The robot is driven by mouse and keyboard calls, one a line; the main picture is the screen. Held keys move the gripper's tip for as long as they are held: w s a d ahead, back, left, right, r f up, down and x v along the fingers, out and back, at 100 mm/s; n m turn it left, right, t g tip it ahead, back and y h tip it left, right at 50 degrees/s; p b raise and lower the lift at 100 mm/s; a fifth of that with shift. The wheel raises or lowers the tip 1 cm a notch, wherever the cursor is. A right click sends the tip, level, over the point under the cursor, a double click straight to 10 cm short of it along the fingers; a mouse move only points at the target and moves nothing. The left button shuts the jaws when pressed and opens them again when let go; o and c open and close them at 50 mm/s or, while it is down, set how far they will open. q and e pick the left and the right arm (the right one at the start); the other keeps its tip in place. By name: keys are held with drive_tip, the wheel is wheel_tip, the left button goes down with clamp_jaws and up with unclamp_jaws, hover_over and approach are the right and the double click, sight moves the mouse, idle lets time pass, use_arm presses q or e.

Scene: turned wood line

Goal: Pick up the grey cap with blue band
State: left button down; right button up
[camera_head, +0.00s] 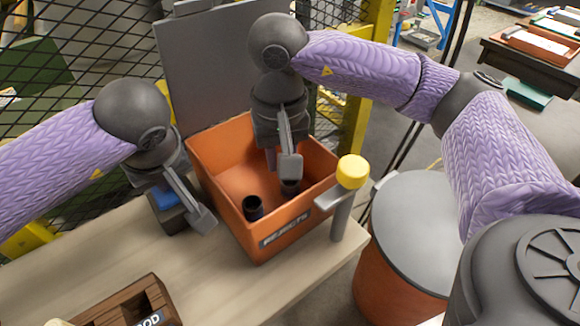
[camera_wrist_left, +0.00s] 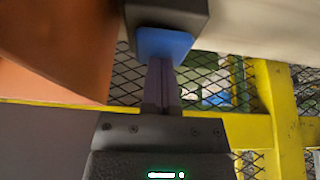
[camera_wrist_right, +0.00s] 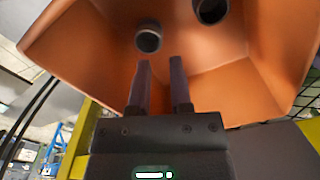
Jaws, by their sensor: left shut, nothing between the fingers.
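Two dark, open-ended round pieces lie in the orange bin: one nearer the front left (camera_head: 253,213), the other farther right (camera_head: 290,188). In the right wrist view they show as a grey-rimmed piece (camera_wrist_right: 148,40) and a darker one (camera_wrist_right: 210,10). I cannot make out a blue band clearly on either. My right gripper (camera_head: 281,170) reaches down into the bin, open and empty, its fingers (camera_wrist_right: 159,75) short of both pieces. My left gripper (camera_head: 203,218) is shut and empty outside the bin's left wall. Its fingertips (camera_wrist_left: 161,62) point at a dark block with a blue face (camera_wrist_left: 165,45).
The orange bin (camera_head: 225,202), labelled REJECTS, stands on a pale bench (camera_head: 215,268). A post with a yellow top (camera_head: 352,171) stands at its right. The dark and blue block (camera_head: 165,200) is left of the bin. A wooden holder (camera_head: 130,303) lies at the front. Mesh fencing stands behind.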

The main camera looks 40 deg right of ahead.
sight(282, 182)
wheel_tip(282, 182, down, 5)
drive_tip(key=shift+r, duration=0.1)
clamp_jaws()
wheel_tip(282, 182, up, 28)
idle(0.4)
